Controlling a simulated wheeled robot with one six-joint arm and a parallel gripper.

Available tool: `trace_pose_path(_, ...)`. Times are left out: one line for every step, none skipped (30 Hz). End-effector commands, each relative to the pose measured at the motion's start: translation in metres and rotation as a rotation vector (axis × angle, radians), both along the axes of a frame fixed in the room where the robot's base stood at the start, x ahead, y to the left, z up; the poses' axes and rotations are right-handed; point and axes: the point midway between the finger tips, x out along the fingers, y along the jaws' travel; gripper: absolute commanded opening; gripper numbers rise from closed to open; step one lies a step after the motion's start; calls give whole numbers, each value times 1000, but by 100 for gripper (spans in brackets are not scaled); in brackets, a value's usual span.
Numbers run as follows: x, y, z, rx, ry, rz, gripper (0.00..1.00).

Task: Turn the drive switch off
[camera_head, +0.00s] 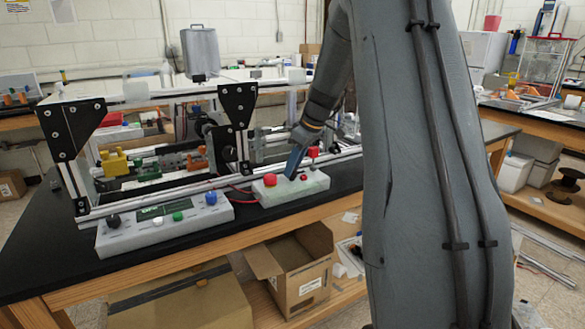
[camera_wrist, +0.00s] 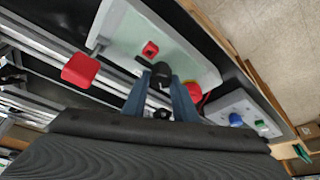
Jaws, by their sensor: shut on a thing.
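A pale control box (camera_head: 290,188) lies on the black bench top, and its greenish face fills the upper middle of the wrist view (camera_wrist: 125,35). My gripper (camera_head: 291,172) points down at this box. In the wrist view the two blue fingers (camera_wrist: 162,78) close around a black knob (camera_wrist: 160,80), which appears to be the drive switch. Its pointer direction is hidden by the fingers. A small red button (camera_wrist: 150,48) sits beside it. A red mushroom button (camera_wrist: 193,91) with some yellow around it is partly hidden behind one finger.
A larger control box (camera_head: 165,222) with a display and coloured knobs stands to the left. The extrusion frame (camera_head: 95,205) runs just behind both boxes. A red block (camera_wrist: 80,70) on a metal rod sticks out near my gripper. The bench edge is in front.

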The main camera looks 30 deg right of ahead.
Motion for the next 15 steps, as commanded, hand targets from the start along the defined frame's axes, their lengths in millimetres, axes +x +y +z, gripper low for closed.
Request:
trace_pose_path(-1,-2,-3,-3,3,0,3)
trace_pose_path(-1,-2,-3,-3,3,0,3)
trace_pose_path(-1,-2,-3,-3,3,0,3)
trace_pose_path(-1,-2,-3,-3,3,0,3)
trace_pose_path(-1,-2,-3,-3,3,0,3)
trace_pose_path(-1,-2,-3,-3,3,0,3)
trace_pose_path(-1,-2,-3,-3,3,0,3)
trace_pose_path(-1,-2,-3,-3,3,0,3)
trace_pose_path(-1,-2,-3,-2,2,0,3)
trace_pose_path(-1,-2,-2,-2,2,0,27)
trace_pose_path(-1,-2,-3,-2,2,0,32)
trace_pose_path(-1,-2,-2,-2,2,0,39)
trace_pose_path(-1,-1,-2,-2,2,0,44)
trace_pose_path(0,-1,-2,-3,2,1,44)
trace_pose_path(0,-1,-2,-2,1,1,44)
